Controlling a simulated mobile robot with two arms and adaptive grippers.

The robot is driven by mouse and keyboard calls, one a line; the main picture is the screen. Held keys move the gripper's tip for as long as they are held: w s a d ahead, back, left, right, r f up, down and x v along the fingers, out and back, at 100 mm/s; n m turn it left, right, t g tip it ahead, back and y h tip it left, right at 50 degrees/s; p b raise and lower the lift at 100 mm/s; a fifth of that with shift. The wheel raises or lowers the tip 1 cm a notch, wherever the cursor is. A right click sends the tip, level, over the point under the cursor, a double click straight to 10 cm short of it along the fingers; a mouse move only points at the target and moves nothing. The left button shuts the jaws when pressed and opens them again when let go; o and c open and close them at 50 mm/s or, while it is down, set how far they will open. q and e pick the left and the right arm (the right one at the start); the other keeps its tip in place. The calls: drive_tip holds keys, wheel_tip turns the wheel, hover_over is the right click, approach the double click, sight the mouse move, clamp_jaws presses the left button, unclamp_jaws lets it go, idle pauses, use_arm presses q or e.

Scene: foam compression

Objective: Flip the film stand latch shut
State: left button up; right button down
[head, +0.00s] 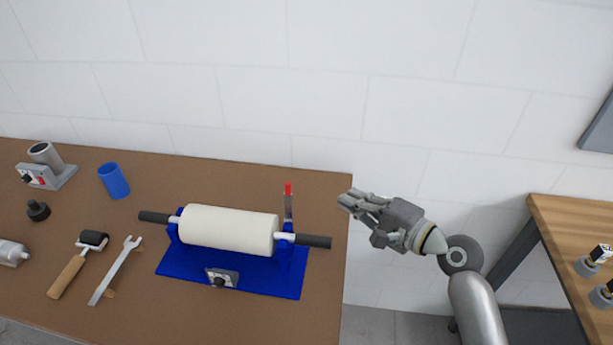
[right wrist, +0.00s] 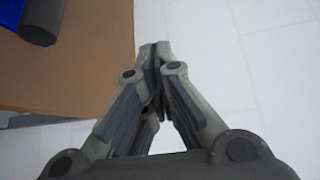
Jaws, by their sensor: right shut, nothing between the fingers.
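The film stand (head: 230,278) has a blue base on the brown table and bears a cream roll (head: 230,230) on a rod with dark ends. The latch (head: 288,202) is a grey lever with a red tip, standing upright at the stand's right end. My right gripper (head: 346,198) is shut and empty, to the right of the latch and apart from it, beyond the table's right edge. In the right wrist view its fingertips (right wrist: 154,50) meet beside the table edge; a dark rod end (right wrist: 40,24) and a bit of blue base show at upper left. My left gripper is out of view.
On the brown table (head: 325,190) left of the stand are a wrench (head: 115,270), a hand roller (head: 75,265), a blue cup (head: 114,181) and a grey device (head: 46,168). A wooden table (head: 575,230) stands at right. A gap lies between the tables.

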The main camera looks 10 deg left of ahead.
sight(288, 204)
drive_tip(key=r, duration=0.2)
drive_tip(key=s+r, duration=0.1)
drive_tip(key=shift+a+y, duration=0.35)
drive_tip(key=shift+y, duration=0.05)
drive_tip(key=shift+w, duration=0.1)
drive_tip(key=r+p+x, duration=0.1)
drive_tip(key=p+x, duration=0.2)
drive_tip(key=x, duration=0.7)
drive_tip(key=s, duration=0.1)
drive_tip(key=s+p, duration=0.1)
drive_tip(key=s+a+p, duration=0.1)
drive_tip(key=s, duration=0.1)
drive_tip(key=shift+f, duration=0.25)
drive_tip(key=shift+w+f, duration=0.1)
